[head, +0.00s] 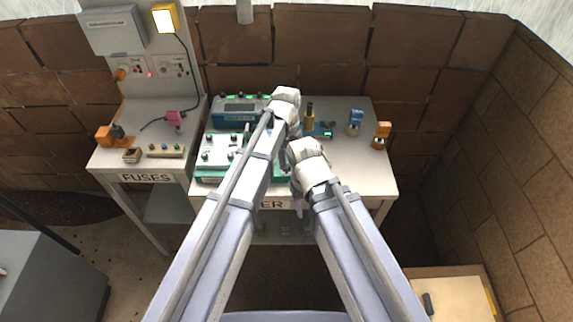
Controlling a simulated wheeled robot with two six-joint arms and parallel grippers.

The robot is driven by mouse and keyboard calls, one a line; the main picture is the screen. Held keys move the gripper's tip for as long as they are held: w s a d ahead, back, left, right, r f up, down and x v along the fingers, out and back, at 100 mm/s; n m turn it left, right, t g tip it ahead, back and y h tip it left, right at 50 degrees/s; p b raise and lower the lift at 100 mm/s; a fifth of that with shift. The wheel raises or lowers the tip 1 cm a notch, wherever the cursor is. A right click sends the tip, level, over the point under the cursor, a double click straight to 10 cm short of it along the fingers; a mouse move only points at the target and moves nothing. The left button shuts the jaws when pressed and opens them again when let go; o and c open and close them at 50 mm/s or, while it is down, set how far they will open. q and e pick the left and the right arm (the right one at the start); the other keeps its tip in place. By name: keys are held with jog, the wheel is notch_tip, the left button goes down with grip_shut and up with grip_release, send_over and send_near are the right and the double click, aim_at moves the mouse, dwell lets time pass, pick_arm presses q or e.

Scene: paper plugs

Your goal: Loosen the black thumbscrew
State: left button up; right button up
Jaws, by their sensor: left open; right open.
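A white-and-green device (218,152) stands on the right-hand table and carries several small dark knobs. I cannot tell which of them, if any, is the black thumbscrew. My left gripper (294,130) is over the middle of this table, right of the device, with its arm crossing the device's right side. My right gripper (297,188) is lower in the picture, near the table's front edge. Both grippers are open and point down, and nothing shows held in them. My arms and wrists hide part of the device and the table between them.
A blue device (236,112) stands behind. The fuses table (148,178) at left holds small parts. The right table's front right (355,170) is clear.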

aim_at(287, 166)
pick_arm(q)
jog(key=shift+f, duration=0.1)
jog(key=shift+f+b, duration=1.95)
jog(key=shift+b, duration=0.1)
jog(key=shift+c, duration=0.2)
grip_shut()
jog(key=shift+n, duration=0.8)
jog(key=shift+o, duration=0.2)
grip_release()
